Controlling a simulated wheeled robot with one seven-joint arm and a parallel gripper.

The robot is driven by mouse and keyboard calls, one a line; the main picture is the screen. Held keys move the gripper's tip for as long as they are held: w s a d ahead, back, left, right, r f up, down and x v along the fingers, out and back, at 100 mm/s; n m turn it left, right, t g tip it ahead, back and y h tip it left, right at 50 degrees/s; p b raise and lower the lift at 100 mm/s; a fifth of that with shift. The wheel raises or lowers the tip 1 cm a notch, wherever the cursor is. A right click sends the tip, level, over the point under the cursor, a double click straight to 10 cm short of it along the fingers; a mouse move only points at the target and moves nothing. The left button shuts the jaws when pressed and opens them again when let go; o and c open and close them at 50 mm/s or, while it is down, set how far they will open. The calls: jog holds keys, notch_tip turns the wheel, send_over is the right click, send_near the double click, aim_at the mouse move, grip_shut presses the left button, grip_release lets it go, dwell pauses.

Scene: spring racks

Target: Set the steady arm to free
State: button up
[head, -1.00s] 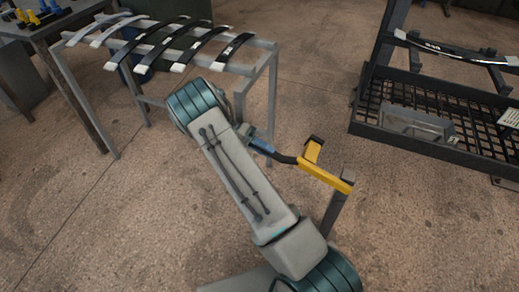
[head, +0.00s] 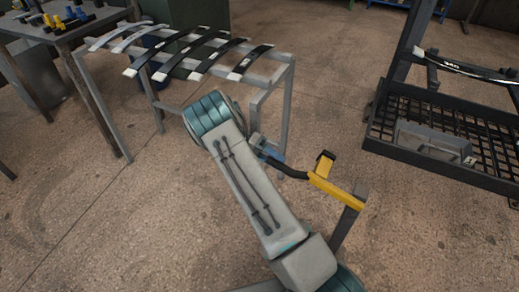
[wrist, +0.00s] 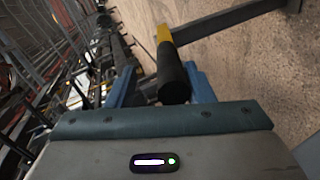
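The steady arm (head: 335,190) is a yellow bar on a grey post (head: 348,222), with a short upright yellow piece with a black top and a black handle (head: 291,173) bent toward my gripper. My gripper (head: 268,152) has blue fingers and is at the handle's free end. In the wrist view, the black handle (wrist: 173,82) lies between the fingers of my gripper (wrist: 161,88), nearer the right finger. A gap shows on the left, so the fingers look open around it. The contact is partly hidden. No free or locked marking is readable.
A grey rack (head: 282,75) with several dark and pale curved leaf springs stands behind my arm. A black mesh shelf (head: 450,125) with a grey bin (head: 432,143) stands at the right. A table (head: 62,32) is at the far left. Floor between them is clear.

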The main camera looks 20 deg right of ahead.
jog(key=v, duration=1.2)
jog(key=shift+w+a+p, duration=0.2)
jog(key=shift+w+p, duration=0.1)
